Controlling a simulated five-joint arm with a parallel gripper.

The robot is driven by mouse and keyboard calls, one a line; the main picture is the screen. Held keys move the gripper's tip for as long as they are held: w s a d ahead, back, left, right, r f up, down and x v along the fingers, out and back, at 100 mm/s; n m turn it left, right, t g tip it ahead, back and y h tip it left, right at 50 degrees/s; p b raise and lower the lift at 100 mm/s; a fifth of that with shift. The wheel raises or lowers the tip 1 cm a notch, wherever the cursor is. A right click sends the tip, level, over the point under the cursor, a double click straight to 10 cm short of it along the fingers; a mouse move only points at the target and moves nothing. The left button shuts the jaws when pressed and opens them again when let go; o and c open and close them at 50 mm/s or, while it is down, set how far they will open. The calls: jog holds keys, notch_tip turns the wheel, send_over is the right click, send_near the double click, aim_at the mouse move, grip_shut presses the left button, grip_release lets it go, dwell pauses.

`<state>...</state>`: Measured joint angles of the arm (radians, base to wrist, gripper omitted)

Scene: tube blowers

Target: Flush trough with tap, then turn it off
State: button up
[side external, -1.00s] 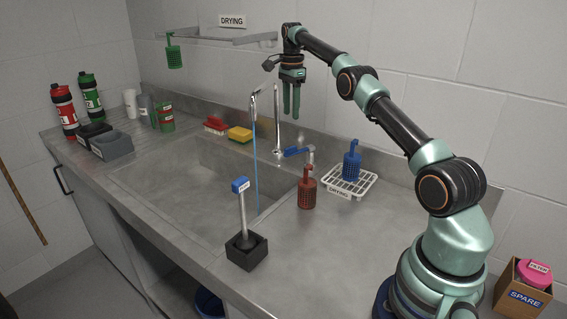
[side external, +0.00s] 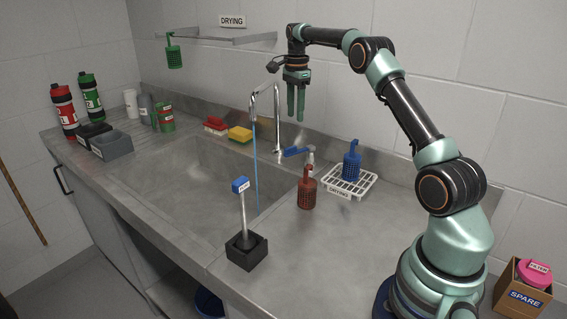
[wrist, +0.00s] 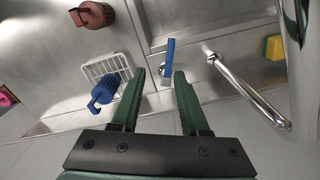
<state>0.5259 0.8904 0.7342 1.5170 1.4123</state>
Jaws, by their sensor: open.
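The chrome tap (side external: 277,120) stands at the back of the sink, and a blue stream of water (side external: 256,165) runs from its spout into the trough (side external: 215,180). Its blue lever (side external: 298,151) points to the right at the tap's foot. In the wrist view the blue lever (wrist: 169,55) lies beyond and between my fingertips, and the tap's spout (wrist: 245,85) is to the right. My gripper (side external: 296,116) hangs pointing down above the lever, open and empty, apart from it. Its two green fingers (wrist: 160,76) also show in the wrist view.
A white drying rack (side external: 348,184) holds a blue basket (side external: 352,160), with a red basket (side external: 307,188) beside it. A yellow sponge (side external: 240,134) and red brush (side external: 215,125) lie behind the trough. A blue-topped post (side external: 243,215) stands in front.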

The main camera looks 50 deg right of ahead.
jog(key=shift+s, duration=0.1)
jog(key=shift+s+a, duration=0.2)
jog(key=shift+s, duration=0.3)
jog(key=shift+s+a, duration=0.2)
jog(key=shift+s, duration=0.25)
jog(key=shift+s+a, duration=0.2)
jog(key=shift+s, duration=0.3)
jog(key=shift+s+a, duration=0.15)
jog(key=shift+s, duration=0.35)
jog(key=shift+s, duration=0.1)
jog(key=shift+s+a, duration=0.2)
jog(key=shift+s, duration=0.3)
jog(key=shift+s+a, duration=0.2)
jog(key=shift+s, duration=0.25)
jog(key=shift+s+a, duration=0.2)
jog(key=shift+s, duration=0.3)
jog(key=shift+s+a, duration=0.2)
jog(key=shift+s, duration=0.3)
jog(key=shift+s, duration=0.1)
